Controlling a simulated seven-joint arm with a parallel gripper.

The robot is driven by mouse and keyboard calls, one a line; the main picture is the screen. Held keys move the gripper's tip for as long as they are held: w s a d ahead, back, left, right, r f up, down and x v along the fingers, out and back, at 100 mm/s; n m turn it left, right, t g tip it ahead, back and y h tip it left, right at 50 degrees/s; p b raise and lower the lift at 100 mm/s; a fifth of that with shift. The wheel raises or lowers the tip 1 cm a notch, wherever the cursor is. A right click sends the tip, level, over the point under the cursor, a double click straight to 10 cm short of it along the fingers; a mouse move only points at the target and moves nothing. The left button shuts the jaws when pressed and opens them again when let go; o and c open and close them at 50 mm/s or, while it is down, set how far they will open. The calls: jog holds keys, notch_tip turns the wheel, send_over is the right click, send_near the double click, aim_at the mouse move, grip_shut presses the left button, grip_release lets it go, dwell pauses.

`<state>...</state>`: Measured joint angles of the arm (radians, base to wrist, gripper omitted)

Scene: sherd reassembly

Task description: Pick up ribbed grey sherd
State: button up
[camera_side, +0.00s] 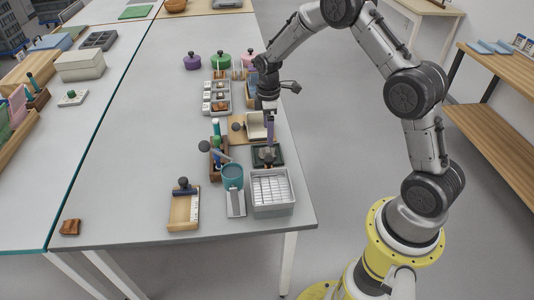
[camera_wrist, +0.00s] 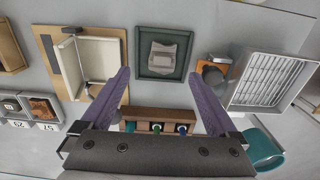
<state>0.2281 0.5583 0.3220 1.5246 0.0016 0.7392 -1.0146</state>
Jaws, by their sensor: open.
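The ribbed grey sherd (camera_wrist: 163,54) lies in a dark green square tray (camera_wrist: 141,72), in the upper middle of the wrist view. My gripper (camera_wrist: 160,78) is open, its two purple-grey fingers spread wide, with nothing between them. The sherd shows beyond the fingertips, roughly centred between them, and is not touched as far as this view shows. In the side view my gripper (camera_side: 270,140) points down over the dark green tray (camera_side: 279,156), and the sherd there is small and partly hidden by the fingers.
A white-grey ribbed basket (camera_side: 272,192) stands in front of the tray. A teal cup (camera_side: 233,174) and a wooden rack of tools (camera_wrist: 178,116) are close by. A wooden board with a cream angled piece (camera_wrist: 97,55) lies on the tray's other side.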

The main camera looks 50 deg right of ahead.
aim_at(267, 150)
jog(key=f, duration=0.7)
jog(key=shift+a+f, duration=0.15)
jog(key=shift+a, duration=0.2)
jog(key=c, duration=1.4)
jog(key=shift+c, duration=0.2)
